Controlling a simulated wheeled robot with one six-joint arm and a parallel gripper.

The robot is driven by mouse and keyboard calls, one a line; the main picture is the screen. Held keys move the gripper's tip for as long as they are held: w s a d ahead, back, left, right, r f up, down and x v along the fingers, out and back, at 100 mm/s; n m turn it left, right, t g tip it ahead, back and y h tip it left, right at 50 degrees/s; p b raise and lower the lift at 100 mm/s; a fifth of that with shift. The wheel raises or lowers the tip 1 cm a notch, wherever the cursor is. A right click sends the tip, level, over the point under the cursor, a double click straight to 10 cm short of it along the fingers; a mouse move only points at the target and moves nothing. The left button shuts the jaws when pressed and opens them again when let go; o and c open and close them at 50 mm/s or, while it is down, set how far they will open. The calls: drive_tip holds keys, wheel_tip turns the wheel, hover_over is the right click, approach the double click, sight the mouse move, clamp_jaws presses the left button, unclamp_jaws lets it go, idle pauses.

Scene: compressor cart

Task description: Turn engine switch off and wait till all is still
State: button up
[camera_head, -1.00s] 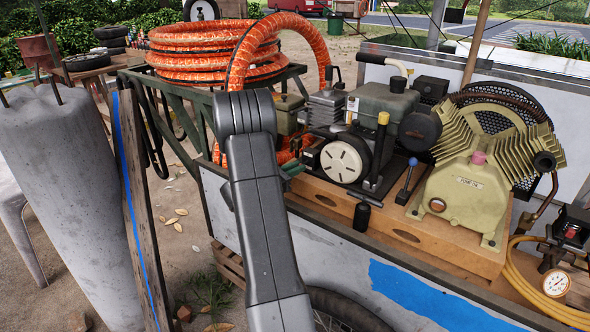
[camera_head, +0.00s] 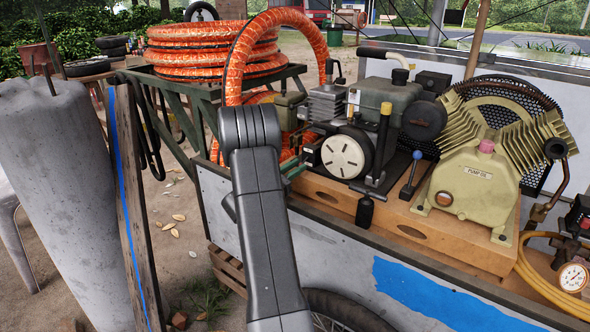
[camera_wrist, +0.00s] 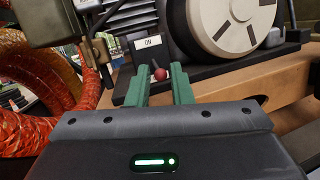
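The engine (camera_head: 385,102), with a round white cover (camera_head: 345,157), sits on the wooden deck of the cart. In the wrist view a small lever with a red ball knob (camera_wrist: 160,74) stands below a label (camera_wrist: 151,42) that appears to read "ON". I take this lever to be the engine switch. My gripper (camera_wrist: 159,88) has two green fingers apart, with the red knob showing in the gap near their tips. I cannot tell whether either finger touches it. In the head view my gripper (camera_head: 291,168) is partly hidden at the engine's left front.
A yellow-green pump (camera_head: 470,185) stands right of the engine. A blue-knobbed lever (camera_head: 411,175) and a black-handled post stand between. Orange hose (camera_head: 215,65) coils at the left and also lies close to my gripper in the wrist view (camera_wrist: 75,75). A plank (camera_head: 130,205) leans left.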

drive_tip(key=shift+o, duration=1)
drive_tip(key=v, duration=1.4)
drive_tip(key=shift+p, duration=0.4)
drive_tip(key=shift+w+d+r, duration=0.1)
drive_tip(key=shift+w, duration=0.05)
drive_tip(key=x, duration=1.3)
drive_tip(key=shift+w+d, duration=0.15)
drive_tip(key=shift+d, duration=0.1)
